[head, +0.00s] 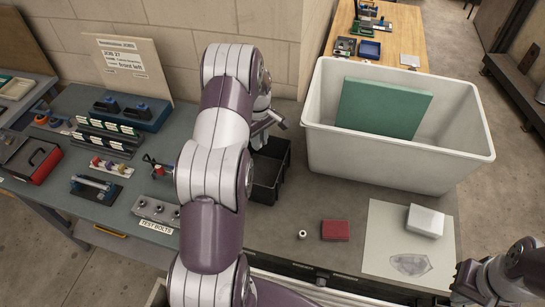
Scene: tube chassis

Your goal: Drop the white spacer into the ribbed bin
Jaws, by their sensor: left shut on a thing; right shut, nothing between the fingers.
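My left gripper (268,126) is just above the far edge of a black open bin (267,182), which may be the ribbed bin; I cannot make out ribs. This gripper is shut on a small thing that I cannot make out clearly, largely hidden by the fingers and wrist. My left arm covers the bin's left side. A small white round piece with a dark centre (302,234), spacer-like, stands on the grey bench, apart from both grippers. My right gripper (466,283) is shut and empty at the lower right, beside the bench's front corner.
A large white tub (400,165) holding a green panel (383,108) stands right of the black bin. A red block (335,230) and a paper sheet (385,240) with a white block (425,221) lie in front. Tools and racks fill the left bench. Bare bench lies before the black bin.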

